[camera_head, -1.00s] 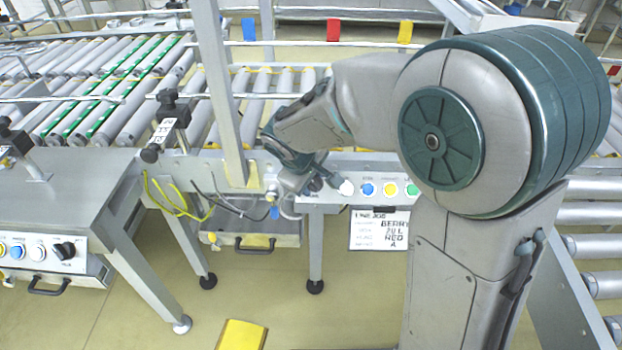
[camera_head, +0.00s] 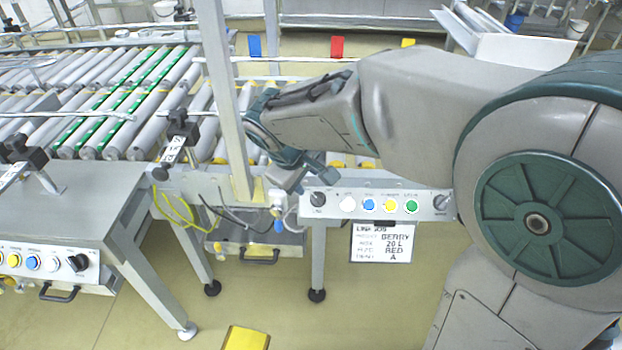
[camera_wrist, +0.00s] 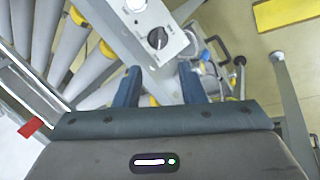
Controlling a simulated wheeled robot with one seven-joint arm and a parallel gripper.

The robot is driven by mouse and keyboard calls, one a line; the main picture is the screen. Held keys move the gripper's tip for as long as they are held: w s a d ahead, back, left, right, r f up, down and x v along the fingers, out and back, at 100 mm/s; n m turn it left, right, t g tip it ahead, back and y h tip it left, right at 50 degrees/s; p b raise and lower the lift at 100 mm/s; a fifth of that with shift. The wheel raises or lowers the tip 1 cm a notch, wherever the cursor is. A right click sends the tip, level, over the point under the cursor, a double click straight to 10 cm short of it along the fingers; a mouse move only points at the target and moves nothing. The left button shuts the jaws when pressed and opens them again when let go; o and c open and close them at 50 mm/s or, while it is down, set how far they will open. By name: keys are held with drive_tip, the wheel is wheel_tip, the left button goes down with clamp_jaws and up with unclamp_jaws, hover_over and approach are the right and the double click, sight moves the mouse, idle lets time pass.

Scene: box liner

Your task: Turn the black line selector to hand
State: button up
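The black line selector (camera_head: 317,199) is a round knob at the left end of the grey control panel (camera_head: 335,212), beside a white button. In the wrist view the selector (camera_wrist: 157,39) shows with a pale pointer mark, beyond the fingertips and between their lines. My gripper (camera_wrist: 160,72) is open and empty, its two blue fingers apart and not touching the knob. In the head view my gripper (camera_head: 302,178) hangs just above and left of the selector. The pointer's exact setting is too small to read.
Several coloured buttons and another dark knob (camera_head: 440,202) lie along the panel. A job sheet (camera_head: 382,242) hangs below. A metal post (camera_head: 226,100) stands close to my gripper's left. Another panel with a black knob (camera_head: 78,262) is at left. Roller conveyors (camera_head: 130,90) lie behind.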

drive_tip(key=v, duration=0.2)
drive_tip(key=shift+s+a+r, duration=0.1)
drive_tip(key=shift+s+r, duration=0.05)
drive_tip(key=shift+r, duration=0.15)
drive_tip(key=shift+p, duration=0.3)
drive_tip(key=s+d+r+m+y+p, duration=0.1)
drive_tip(key=s+d+r+m+p, duration=0.4)
drive_tip(key=r+p, duration=0.7)
drive_tip(key=s+d+r+m+g+y+p, duration=0.1)
drive_tip(key=s+d+r+m+p, duration=0.4)
drive_tip(key=s+d+r+p, duration=0.3)
drive_tip(key=d+r+p, duration=0.4)
drive_tip(key=r+p, duration=0.1)
drive_tip(key=p, duration=0.2)
drive_tip(key=shift+s+m+g, duration=0.3)
drive_tip(key=shift+s+m, duration=0.1)
drive_tip(key=shift+d, duration=0.25)
